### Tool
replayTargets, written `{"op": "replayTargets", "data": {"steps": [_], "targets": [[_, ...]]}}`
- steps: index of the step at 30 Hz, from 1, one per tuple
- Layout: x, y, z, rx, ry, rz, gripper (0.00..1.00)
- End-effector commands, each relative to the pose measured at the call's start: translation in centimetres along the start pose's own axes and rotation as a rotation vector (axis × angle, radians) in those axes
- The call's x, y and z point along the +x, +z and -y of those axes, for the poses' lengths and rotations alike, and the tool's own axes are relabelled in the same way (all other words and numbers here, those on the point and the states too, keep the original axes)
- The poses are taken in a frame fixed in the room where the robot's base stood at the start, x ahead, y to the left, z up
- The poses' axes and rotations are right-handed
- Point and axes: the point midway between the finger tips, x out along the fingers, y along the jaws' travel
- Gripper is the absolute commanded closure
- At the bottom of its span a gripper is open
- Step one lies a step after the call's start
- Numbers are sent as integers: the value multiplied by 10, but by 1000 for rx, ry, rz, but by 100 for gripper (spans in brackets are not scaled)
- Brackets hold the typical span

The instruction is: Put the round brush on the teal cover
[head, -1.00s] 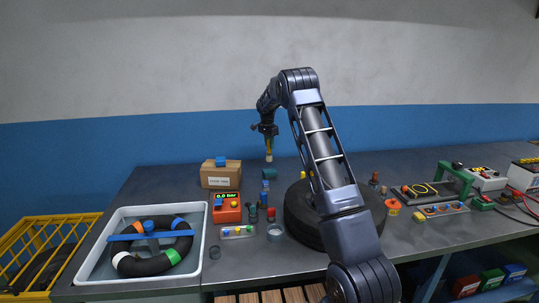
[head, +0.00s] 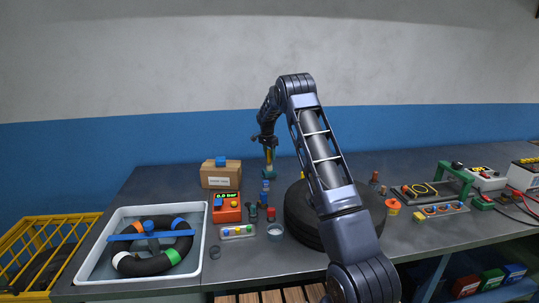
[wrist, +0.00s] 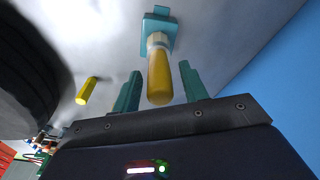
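The round brush (head: 269,157) has a yellow handle and points bristle-end down. Its lower end meets the small teal cover (head: 269,174) on the bench, behind the blue items. In the wrist view the yellow-handled brush (wrist: 159,75) runs to the teal cover (wrist: 157,16), with its pale end at the cover; how deep it sits is hidden. My gripper (head: 268,141) is above the cover, around the upper handle. In the wrist view my gripper's teal fingers (wrist: 160,80) stand on both sides of the handle, with a narrow gap visible on each side.
A black tyre (head: 300,215) lies right of the cover, below my arm. A cardboard box (head: 220,178) stands to the left. A yellow stick (wrist: 87,91) shows beside the tyre in the wrist view. A white water tray (head: 90,265) is at the front left.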

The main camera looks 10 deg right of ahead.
Motion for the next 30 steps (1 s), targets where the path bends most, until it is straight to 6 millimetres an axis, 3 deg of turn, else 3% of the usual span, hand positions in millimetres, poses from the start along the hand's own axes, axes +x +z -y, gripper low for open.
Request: {"op": "replayTargets", "data": {"steps": [8, 13, 30], "targets": [[-1, 0, 0, 0, 0, 0, 54], [-11, -1, 0, 0, -2, -1, 54], [-107, -1, 0, 0, -1, -1, 54]]}}
